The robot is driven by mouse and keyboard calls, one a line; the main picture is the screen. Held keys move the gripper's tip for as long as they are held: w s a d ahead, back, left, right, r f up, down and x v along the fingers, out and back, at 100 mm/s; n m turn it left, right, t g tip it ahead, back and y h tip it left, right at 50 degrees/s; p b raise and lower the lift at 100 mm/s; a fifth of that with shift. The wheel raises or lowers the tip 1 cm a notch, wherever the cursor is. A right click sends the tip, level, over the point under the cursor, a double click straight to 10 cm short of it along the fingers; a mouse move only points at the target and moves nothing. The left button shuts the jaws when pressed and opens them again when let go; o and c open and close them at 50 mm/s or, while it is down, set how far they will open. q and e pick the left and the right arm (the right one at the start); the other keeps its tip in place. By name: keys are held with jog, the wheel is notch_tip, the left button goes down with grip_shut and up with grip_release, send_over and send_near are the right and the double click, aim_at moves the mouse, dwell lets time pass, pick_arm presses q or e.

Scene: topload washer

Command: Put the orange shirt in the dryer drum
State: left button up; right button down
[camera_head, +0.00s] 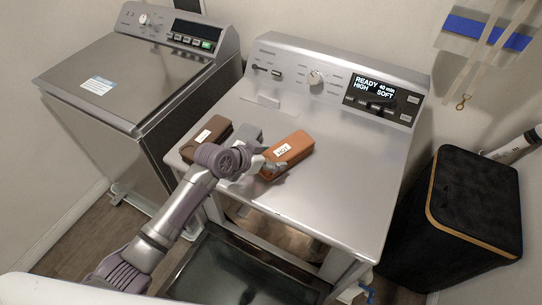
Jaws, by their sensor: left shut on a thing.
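An orange folded item (292,149) with a white label, which looks like the orange shirt, lies on the flat top of the dryer (345,205). My left gripper (270,165) is at its left end, with its fingers shut on it. The item seems to rest on or just above the top; I cannot tell which. The dryer door (240,277), a dark panel in a metal frame, hangs open low in front. My right gripper is not in view.
A black hamper (465,205) stands on the right. The dryer top's right half is clear.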

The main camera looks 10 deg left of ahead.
pick_arm(q)
jog(key=shift+f, duration=0.1)
jog(key=o, duration=1.8)
jog(key=shift+c, duration=0.2)
